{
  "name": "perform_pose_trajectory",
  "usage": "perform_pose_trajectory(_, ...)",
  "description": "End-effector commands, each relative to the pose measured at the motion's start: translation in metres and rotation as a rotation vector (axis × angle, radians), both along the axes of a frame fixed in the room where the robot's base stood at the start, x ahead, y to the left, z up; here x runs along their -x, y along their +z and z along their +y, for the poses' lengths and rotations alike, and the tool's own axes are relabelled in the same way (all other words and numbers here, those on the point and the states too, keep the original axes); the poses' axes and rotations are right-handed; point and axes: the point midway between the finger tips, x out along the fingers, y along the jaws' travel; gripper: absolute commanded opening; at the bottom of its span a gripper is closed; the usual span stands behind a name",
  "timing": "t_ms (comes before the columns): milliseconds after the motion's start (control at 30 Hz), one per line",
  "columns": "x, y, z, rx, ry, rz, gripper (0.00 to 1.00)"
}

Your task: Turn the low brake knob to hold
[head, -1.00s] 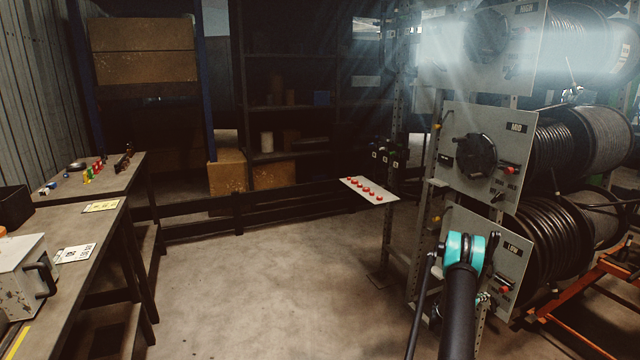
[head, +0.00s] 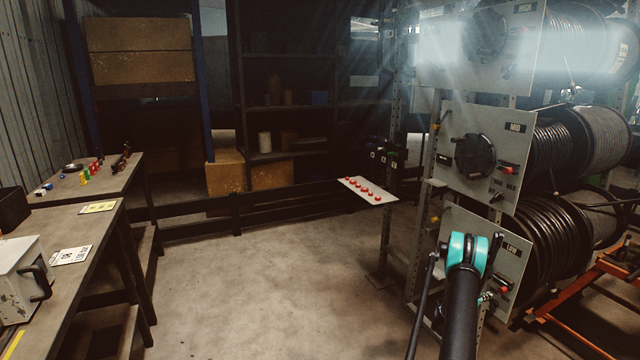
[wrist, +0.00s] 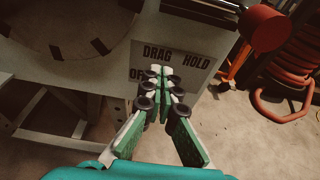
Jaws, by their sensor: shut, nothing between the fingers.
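The low panel (head: 508,266) is a tilted grey plate marked LOW at the lower right of the head view. In the wrist view, a label (wrist: 197,60) on it reads DRAG and HOLD, with OFF partly covered. My gripper (wrist: 160,75) is shut and empty, its green fingers together with tips over the label's lower left. The brake knob cannot be made out; the fingers cover that spot. Whether the tips touch anything there is unclear.
The mid panel (head: 470,120) stands above. An orange frame (head: 580,310) is on the right. The floor at centre is clear.

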Motion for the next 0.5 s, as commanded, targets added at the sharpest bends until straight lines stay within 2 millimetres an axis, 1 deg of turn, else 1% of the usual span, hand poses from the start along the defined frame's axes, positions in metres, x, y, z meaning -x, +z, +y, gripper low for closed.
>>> perform_pose_trajectory(500, 0.013, 0.003, -0.006, 0.0, -0.001, 0.0, 0.0)
